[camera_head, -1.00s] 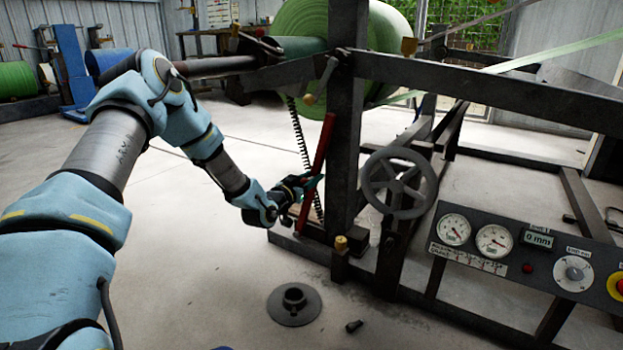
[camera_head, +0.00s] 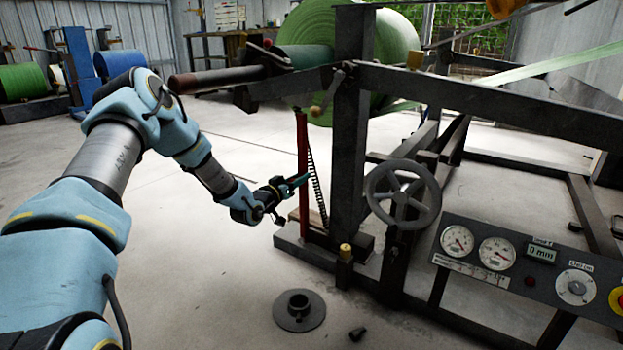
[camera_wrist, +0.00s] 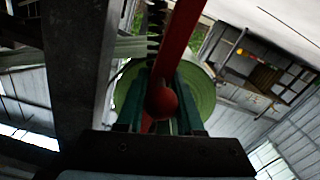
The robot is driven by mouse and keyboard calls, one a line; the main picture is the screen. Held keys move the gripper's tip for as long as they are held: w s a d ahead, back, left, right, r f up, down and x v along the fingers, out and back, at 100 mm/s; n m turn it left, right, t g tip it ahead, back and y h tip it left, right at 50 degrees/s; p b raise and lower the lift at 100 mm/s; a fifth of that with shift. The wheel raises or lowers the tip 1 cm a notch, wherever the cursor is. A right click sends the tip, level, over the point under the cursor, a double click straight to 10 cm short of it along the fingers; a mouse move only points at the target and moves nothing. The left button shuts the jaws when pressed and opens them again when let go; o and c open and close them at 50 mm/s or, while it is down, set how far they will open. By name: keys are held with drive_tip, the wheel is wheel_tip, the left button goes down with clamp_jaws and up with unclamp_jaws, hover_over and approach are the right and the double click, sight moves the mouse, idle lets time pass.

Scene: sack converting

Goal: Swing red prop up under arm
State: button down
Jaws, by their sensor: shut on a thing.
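The red prop (camera_head: 303,145) stands nearly upright at the left foot of the machine frame. Its upper end is close below the dark arm (camera_head: 275,90) that carries the roll spindle; I cannot tell whether they touch. My gripper (camera_head: 298,182) is shut on the prop at about mid-height, with its green fingers around it. In the wrist view the prop (camera_wrist: 181,35) runs up between the fingers, and a red ball (camera_wrist: 163,101) shows between them.
A handwheel (camera_head: 402,195) and gauge panel (camera_head: 515,265) are further right. A flanged disc (camera_head: 299,310) lies on the floor in front. Floor to the left is clear.

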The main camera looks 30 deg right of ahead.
drive_tip(key=shift+w+a+f+n, duration=0.1)
drive_tip(key=shift+w+a+n, duration=0.2)
drive_tip(key=shift+w, duration=0.15)
drive_tip(key=c, duration=0.6)
unclamp_jaws()
drive_tip(key=shift+w, duration=0.1)
drive_tip(key=p+v, duration=0.4)
drive_tip(key=v, duration=0.6)
drive_tip(key=shift+s+a, duration=0.25)
drive_tip(key=shift+a, duration=0.1)
